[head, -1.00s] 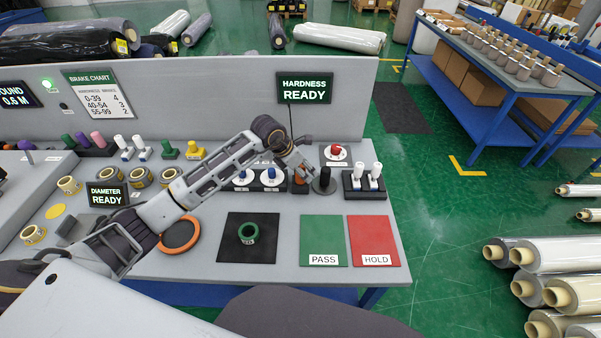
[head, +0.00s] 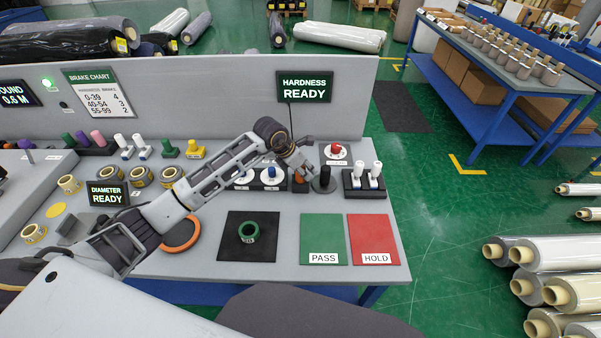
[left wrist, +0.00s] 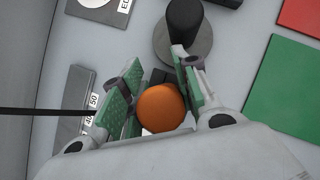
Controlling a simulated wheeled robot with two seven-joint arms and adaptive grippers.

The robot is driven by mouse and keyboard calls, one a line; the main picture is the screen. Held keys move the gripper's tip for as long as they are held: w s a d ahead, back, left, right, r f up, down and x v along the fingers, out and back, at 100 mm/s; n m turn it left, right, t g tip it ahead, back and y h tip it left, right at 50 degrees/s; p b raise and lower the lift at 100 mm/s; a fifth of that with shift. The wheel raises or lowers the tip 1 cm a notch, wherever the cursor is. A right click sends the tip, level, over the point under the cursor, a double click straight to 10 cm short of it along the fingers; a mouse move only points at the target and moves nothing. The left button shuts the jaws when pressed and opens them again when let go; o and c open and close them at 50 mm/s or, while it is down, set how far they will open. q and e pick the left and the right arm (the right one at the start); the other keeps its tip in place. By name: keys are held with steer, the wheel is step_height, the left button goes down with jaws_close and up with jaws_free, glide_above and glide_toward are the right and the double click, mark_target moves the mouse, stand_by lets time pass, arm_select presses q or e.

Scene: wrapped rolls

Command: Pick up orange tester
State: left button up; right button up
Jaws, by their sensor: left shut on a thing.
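The orange tester (left wrist: 162,108) shows as a rounded orange top between the two green-padded fingers of my left gripper (left wrist: 152,78) in the left wrist view. The gripper is shut on it. In the head view my left gripper (head: 304,171) is at the back of the bench, and a small part of the orange tester (head: 300,182) shows below it. The tester's lower part is hidden in the wrist view. My right gripper is not in view.
A black post on a round grey base (head: 324,180) stands just right of the tester. White-and-blue dials (head: 269,176) are on its left. A black mat (head: 235,252) with a green ring (head: 249,232), a green PASS pad (head: 323,233) and a red HOLD pad (head: 373,233) lie in front.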

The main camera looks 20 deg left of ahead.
arm_select(q)
jaws_close()
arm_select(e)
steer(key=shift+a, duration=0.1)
arm_select(q)
steer(key=shift+r, duration=0.2)
steer(key=shift+w+r, duration=0.1)
steer(key=shift+r, duration=0.55)
step_height(320, 180, up, 8)
steer(key=b, duration=0.1)
steer(key=shift+r, duration=0.2)
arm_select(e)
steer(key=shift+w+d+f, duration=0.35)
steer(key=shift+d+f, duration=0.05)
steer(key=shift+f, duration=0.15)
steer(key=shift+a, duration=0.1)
